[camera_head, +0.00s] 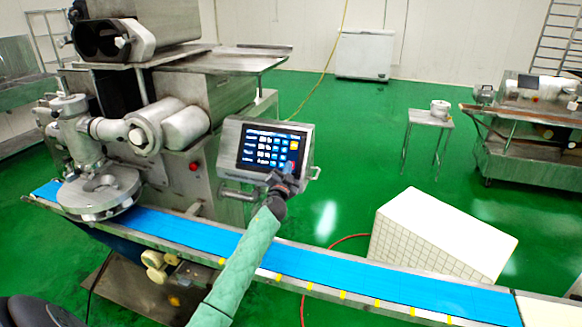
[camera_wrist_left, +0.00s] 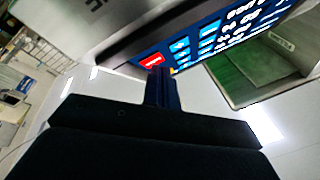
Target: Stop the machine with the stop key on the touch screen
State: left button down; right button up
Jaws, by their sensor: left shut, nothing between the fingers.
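The touch screen (camera_head: 262,147) is lit, with blue, white and orange keys, in a grey metal housing above the conveyor. In the left wrist view the screen (camera_wrist_left: 215,42) is tilted and close. A red key (camera_wrist_left: 151,60) shows at its corner; its label is too small to read. My left gripper (camera_head: 289,171) is at the lower right corner of the screen in the head view and covers part of it. In the wrist view its shut fingers (camera_wrist_left: 160,80) end right by the red key; I cannot tell whether they touch it. My right gripper is not in view.
The blue conveyor belt (camera_head: 330,262) runs below my left arm. The encrusting machine (camera_head: 185,95) stands left of the screen, with a red button (camera_head: 194,167) on its body. A white tiled block (camera_head: 440,235) stands behind the belt.

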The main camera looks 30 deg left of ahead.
pick_arm(q)
jog(key=shift+w+f, duration=0.15)
dwell(0.7)
jog(key=shift+s+d+r, duration=0.1)
jog(key=shift+s+r, duration=0.3)
jog(key=shift+s, duration=0.2)
jog(key=shift+p, duration=0.3)
jog(key=s+p, duration=0.1)
jog(key=s+r+p, duration=0.1)
jog(key=s+d+r, duration=0.1)
jog(key=s, duration=0.1)
jog(key=shift+s+r+p, duration=0.1)
jog(key=shift+r+p, duration=0.15)
jog(key=shift+p, duration=0.15)
dwell(0.4)
